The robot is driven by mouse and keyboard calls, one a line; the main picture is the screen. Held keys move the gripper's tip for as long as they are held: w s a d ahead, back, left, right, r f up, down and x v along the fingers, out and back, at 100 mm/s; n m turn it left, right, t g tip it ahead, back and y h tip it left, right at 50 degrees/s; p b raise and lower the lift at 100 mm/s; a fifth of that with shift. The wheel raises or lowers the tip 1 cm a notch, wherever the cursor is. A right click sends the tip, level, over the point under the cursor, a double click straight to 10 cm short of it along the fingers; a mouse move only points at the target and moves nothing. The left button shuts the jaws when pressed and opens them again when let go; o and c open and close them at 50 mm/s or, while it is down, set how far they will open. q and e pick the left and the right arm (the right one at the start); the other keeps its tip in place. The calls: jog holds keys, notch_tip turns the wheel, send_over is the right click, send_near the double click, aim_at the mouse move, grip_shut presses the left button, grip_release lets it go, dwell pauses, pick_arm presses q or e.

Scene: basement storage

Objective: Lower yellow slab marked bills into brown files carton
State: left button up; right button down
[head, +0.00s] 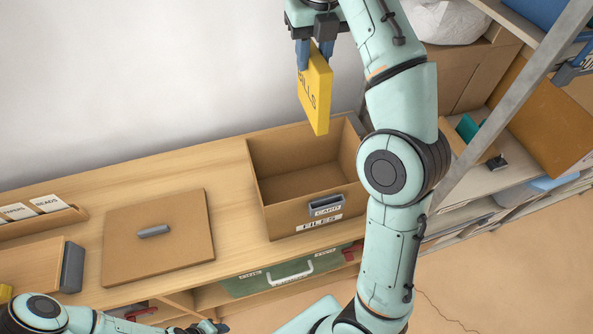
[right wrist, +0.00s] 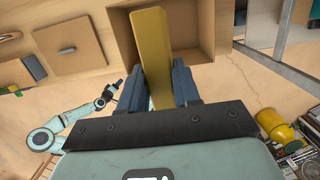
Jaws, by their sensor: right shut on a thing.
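The yellow slab (head: 317,90), marked BILLS, hangs upright and slightly tilted above the far part of the open carton. My right gripper (head: 316,50) is shut on its upper end. In the right wrist view the slab (right wrist: 153,50) lies between the blue fingers of the right gripper (right wrist: 158,85). The brown carton (head: 290,221), labelled FILES, stands open on the wooden bench and looks empty inside. It also shows in the right wrist view (right wrist: 122,39), partly behind the slab. My left gripper (head: 212,326) is low at the bottom edge; its jaws are too small to judge.
A flat brown lid (head: 183,220) with a grey handle lies left of the carton. A wooden card tray (head: 75,216) is farther left. A green case (head: 270,283) sits on the shelf below. A metal rack post (head: 502,100) and loaded shelves stand at right.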

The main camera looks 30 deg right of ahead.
jog(key=shift+s+d+f, duration=0.1)
jog(key=shift+s+f, duration=0.05)
jog(key=shift+s, duration=0.05)
jog(key=shift+s+d+f, duration=0.1)
jog(key=shift+f, duration=1)
notch_tip(320, 180, down, 7)
jog(key=shift+r, duration=0.1)
pick_arm(q)
jog(key=shift+s+f, duration=0.35)
jog(key=shift+s, duration=0.3)
pick_arm(e)
jog(key=shift+a+f, duration=0.2)
jog(key=shift+f, duration=0.1)
pick_arm(q)
jog(key=shift+w, duration=0.1)
